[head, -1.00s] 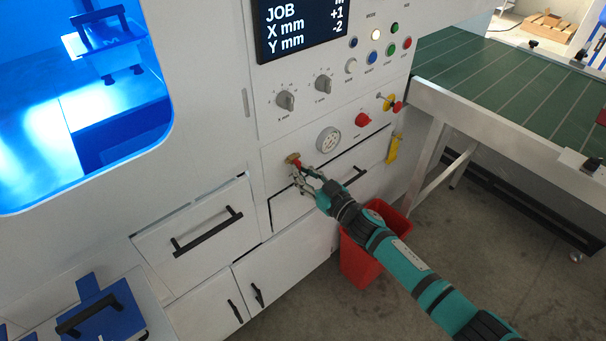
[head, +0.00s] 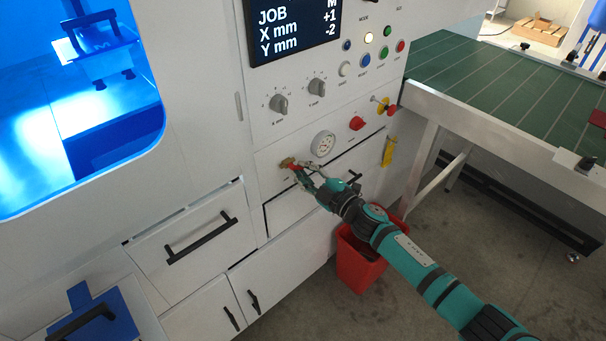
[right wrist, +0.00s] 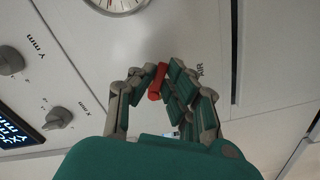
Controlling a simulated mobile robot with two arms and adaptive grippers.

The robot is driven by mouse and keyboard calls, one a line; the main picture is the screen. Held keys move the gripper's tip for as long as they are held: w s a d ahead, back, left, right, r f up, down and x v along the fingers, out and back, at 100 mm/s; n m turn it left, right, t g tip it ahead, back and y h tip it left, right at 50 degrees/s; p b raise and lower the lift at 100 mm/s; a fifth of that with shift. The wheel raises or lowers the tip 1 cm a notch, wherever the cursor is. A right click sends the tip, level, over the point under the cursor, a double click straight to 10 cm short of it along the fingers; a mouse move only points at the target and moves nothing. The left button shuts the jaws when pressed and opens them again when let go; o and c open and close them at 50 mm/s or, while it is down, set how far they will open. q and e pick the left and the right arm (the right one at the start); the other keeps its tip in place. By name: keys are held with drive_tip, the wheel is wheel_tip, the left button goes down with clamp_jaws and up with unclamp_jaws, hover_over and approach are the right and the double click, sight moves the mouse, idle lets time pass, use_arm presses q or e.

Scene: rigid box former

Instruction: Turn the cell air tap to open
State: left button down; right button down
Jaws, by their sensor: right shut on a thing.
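The cell air tap (head: 286,162) is a brass valve with a red lever on the white machine front, left of and below the round gauge. My right gripper (head: 301,173) reaches it from the lower right in the head view. In the right wrist view the fingers of my right gripper (right wrist: 160,84) are shut on the red lever (right wrist: 157,79), beside the printed word AIR. The brass body is hidden there. In the head view the lever slants down and to the right from the brass body, its outer end partly covered by the fingers. My left gripper is not in view.
The gauge (head: 323,144) and a red knob (head: 356,123) sit above and right of the tap. Drawers with black handles (head: 200,238) are below. A red bin (head: 358,262) stands on the floor under my right arm. A green conveyor table (head: 470,75) is at the right.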

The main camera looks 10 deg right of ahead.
drive_tip(key=shift+w+d+r+n, duration=0.1)
drive_tip(key=shift+r+n, duration=0.1)
drive_tip(key=shift+n, duration=0.9)
drive_tip(key=shift+d+r+n, duration=0.1)
drive_tip(key=shift+r+n, duration=0.15)
drive_tip(key=shift+n, duration=0.85)
drive_tip(key=shift+w+r+n, duration=0.1)
drive_tip(key=shift+r+n, duration=0.1)
drive_tip(key=shift+n, duration=0.9)
drive_tip(key=shift+s, duration=0.1)
drive_tip(key=c, duration=1.4)
unclamp_jaws()
drive_tip(key=shift+r, duration=0.1)
drive_tip(key=v, duration=1.2)
